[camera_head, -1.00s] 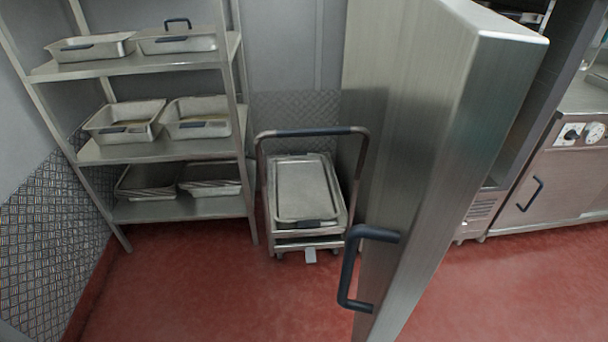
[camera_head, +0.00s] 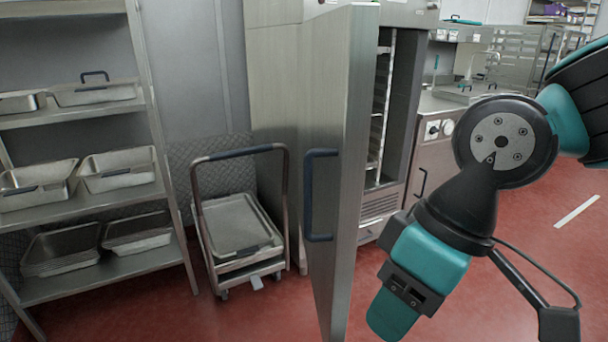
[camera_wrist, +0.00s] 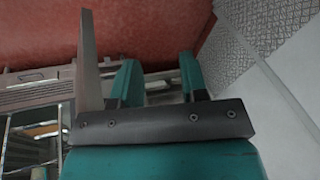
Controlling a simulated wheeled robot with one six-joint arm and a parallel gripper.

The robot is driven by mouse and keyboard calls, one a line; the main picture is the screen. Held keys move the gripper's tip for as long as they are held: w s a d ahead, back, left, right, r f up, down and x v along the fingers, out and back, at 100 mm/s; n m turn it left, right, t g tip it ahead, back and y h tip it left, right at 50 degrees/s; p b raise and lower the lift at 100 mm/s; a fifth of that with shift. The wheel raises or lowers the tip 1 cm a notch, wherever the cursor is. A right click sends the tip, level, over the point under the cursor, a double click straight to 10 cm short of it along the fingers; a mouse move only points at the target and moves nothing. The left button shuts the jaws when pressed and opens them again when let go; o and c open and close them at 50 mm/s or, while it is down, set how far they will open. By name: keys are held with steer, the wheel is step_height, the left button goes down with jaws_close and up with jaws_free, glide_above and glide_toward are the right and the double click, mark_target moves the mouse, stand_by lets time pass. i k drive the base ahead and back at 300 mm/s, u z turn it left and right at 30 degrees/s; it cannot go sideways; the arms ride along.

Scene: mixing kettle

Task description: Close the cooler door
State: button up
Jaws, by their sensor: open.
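The cooler door (camera_head: 347,190) is a tall steel slab standing wide open, swung out towards me and seen nearly edge-on in the head view. Its dark handle (camera_head: 308,195) is on the left face. Behind the door on the right is the cooler's open front (camera_head: 400,130), with rack rails inside. My gripper (camera_wrist: 157,66) is open and empty in the wrist view, its two teal fingers apart. In the head view my teal and black wrist hangs to the right of the door, on the cooler side; its fingertips cannot be made out there.
A trolley (camera_head: 237,225) with a dark push bar stands left of the door. A steel shelf rack (camera_head: 110,185) with several pans is at the left. A counter with knobs (camera_head: 435,130) stands right of the cooler. Red floor (camera_head: 530,225) is open at the right.

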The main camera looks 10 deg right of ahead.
mark_target(336, 48)
steer(key=u, duration=0.6)
steer(key=k, duration=0.65)
steer(key=u, duration=1.05)
steer(key=i, duration=1.25)
steer(key=z, duration=0.95)
steer(key=i, duration=0.35)
steer(key=z, duration=0.35)
